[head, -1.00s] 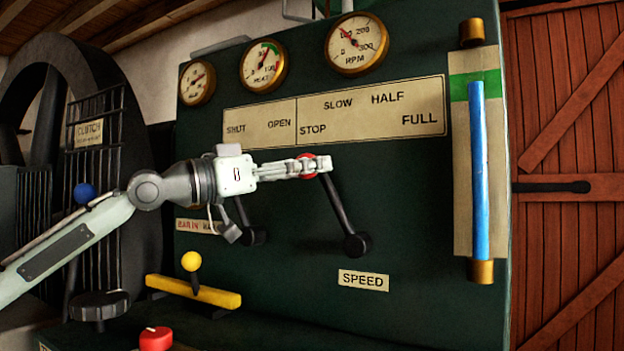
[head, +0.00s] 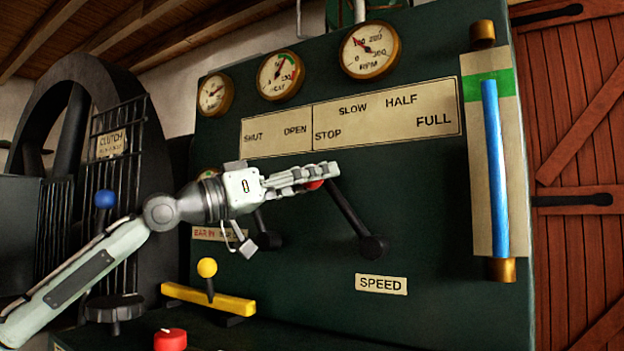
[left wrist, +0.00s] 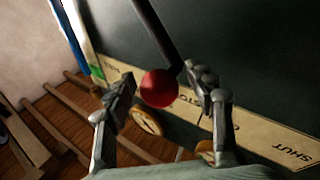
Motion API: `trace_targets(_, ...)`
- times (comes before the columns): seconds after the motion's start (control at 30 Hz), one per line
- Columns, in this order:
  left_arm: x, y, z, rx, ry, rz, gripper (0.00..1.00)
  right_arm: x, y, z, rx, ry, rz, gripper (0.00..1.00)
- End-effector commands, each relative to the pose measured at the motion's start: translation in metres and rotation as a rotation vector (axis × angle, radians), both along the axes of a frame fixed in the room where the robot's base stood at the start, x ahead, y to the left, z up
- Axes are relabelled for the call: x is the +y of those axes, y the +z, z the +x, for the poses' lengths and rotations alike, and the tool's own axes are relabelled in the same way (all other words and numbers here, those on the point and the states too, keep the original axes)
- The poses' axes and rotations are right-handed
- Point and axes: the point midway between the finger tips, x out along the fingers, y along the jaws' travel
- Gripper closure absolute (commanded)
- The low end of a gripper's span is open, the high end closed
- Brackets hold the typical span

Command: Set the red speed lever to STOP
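The speed lever (head: 352,219) has a dark arm on a pivot above the SPEED plate (head: 381,284) and a red knob (head: 314,184) at its end. It leans up and left, its knob below the STOP marking on the label plate (head: 440,137). My left gripper (head: 318,174) is at the knob and partly hides it. In the left wrist view the red knob (left wrist: 158,88) sits between the two spread fingers of my left gripper (left wrist: 162,85), with narrow gaps showing on both sides. My right gripper is not in view.
A second dark lever (head: 265,231) is just below my left gripper. A yellow bar with a yellow-knobbed lever (head: 208,268) and a red knob (head: 170,339) are lower down. Gauges (head: 370,50) are above, and a blue sight tube (head: 494,160) is at the right.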

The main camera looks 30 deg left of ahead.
Motion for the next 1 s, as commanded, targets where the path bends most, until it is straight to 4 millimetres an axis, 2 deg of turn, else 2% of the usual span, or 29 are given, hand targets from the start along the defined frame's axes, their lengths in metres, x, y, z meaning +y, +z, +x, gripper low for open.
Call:
trace_targets(0.37,0.002,-0.001,-0.001,-0.001,0.001,-0.001,0.44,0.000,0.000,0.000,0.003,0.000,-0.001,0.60)
trace_targets(0.57,0.006,-0.005,-0.008,0.003,0.000,-0.004,0.44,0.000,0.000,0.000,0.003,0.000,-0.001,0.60)
trace_targets(0.87,0.016,-0.009,-0.027,0.001,0.002,-0.001,0.44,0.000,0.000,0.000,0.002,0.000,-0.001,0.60)
trace_targets(1.0,0.028,-0.012,-0.051,-0.007,-0.001,-0.009,0.44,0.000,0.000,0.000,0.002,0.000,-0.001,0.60)
